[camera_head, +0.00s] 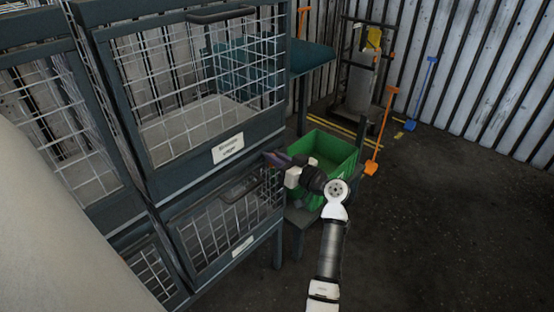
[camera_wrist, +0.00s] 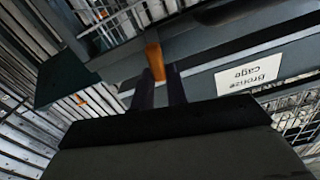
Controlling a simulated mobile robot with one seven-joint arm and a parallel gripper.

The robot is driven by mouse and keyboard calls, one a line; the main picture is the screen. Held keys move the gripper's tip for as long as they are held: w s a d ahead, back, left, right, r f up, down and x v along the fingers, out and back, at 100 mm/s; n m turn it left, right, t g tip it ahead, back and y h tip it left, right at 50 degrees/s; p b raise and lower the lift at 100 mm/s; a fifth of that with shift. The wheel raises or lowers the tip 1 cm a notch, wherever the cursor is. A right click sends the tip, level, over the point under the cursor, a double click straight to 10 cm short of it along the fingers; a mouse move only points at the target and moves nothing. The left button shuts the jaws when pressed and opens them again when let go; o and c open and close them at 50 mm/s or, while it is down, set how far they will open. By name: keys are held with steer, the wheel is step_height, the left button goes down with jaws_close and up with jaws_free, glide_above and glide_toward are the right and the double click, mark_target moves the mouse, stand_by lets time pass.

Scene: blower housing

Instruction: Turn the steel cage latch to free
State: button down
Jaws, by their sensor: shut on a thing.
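My gripper (camera_head: 275,161) is at the right end of the dark frame bar between an upper and a lower wire-mesh cage. In the wrist view, my gripper's two dark fingers (camera_wrist: 160,88) are shut on a small orange latch (camera_wrist: 154,60), which stands up between their tips. A white label (camera_wrist: 248,75) beside it appears upside down and reads "Bronze cage". The same label shows on the upper cage (camera_head: 228,148) in the head view. I cannot tell which cage the latch belongs to. The lower cage's label (camera_head: 242,246) is too small to read.
A green crate (camera_head: 335,150) stands just behind and right of my gripper. A lower-cage handle (camera_head: 240,188) juts out near my wrist. An orange shovel (camera_head: 380,135) and a blue shovel (camera_head: 421,90) stand farther back. The dark floor at right is clear.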

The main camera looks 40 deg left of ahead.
steer(key=shift+w+f+m+p, duration=0.15)
steer(key=shift+m+p, duration=0.75)
steer(key=shift+m, duration=1.75)
steer(key=shift+w+f+m+p, duration=0.1)
steer(key=shift+m+p, duration=0.8)
steer(key=shift+m, duration=1.7)
steer(key=shift+w+f+m+p, duration=0.15)
steer(key=shift+m+p, duration=0.75)
steer(key=shift+m, duration=1.75)
steer(key=shift+f+m, duration=0.1)
steer(key=shift+m, duration=0.2)
steer(key=c, duration=1.4)
jaws_free()
steer(key=shift+d, duration=0.1)
steer(key=s+d+b, duration=0.1)
steer(key=d+b, duration=0.1)
steer(key=d, duration=1.1)
steer(key=shift+d+b, duration=0.3)
steer(key=shift+d, duration=0.05)
